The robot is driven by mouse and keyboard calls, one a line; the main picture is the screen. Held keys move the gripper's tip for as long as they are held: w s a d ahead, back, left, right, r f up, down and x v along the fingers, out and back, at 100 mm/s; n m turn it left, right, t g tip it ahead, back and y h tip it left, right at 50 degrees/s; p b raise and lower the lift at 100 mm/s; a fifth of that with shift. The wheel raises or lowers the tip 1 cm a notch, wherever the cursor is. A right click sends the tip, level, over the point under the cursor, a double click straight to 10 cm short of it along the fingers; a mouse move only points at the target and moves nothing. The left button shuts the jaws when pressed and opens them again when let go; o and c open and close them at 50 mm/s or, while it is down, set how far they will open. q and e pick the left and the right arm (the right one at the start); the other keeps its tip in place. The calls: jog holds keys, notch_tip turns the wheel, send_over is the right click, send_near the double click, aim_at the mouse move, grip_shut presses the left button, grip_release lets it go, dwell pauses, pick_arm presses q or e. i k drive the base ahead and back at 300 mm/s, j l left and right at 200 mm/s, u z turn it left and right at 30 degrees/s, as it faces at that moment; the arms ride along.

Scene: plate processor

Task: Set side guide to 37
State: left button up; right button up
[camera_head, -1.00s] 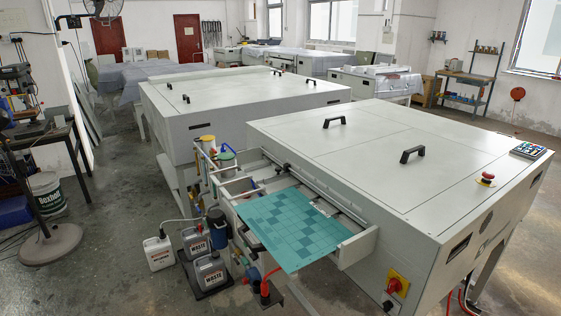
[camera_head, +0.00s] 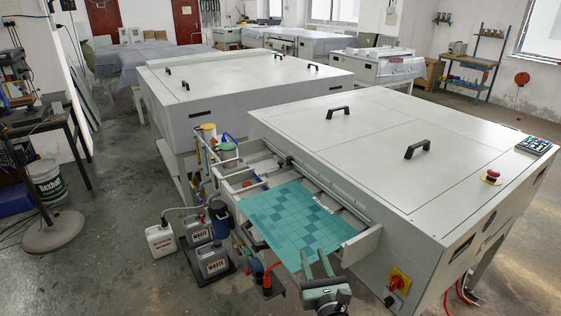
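The plate processor (camera_head: 400,150) has a feed tray at its front left side, with a teal checkered plate (camera_head: 285,222) on it. A rail with a small dark knob (camera_head: 289,160) runs along the tray's back edge. A small pale metal piece (camera_head: 318,203) lies by the plate's right edge; I cannot tell which part is the side guide, and no scale number is readable. My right gripper (camera_head: 314,257) is in front of the tray's near right corner, its two fingers apart and empty. I cannot make out my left gripper.
Waste canisters (camera_head: 212,262) and a white bottle (camera_head: 161,240) stand on the floor left of the tray. A tray side wall (camera_head: 362,245) stands at the right, near a red-and-yellow switch (camera_head: 398,282).

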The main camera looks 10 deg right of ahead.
aim_at(288, 167)
jog(key=i+l, duration=0.1)
jog(key=i, duration=1.25)
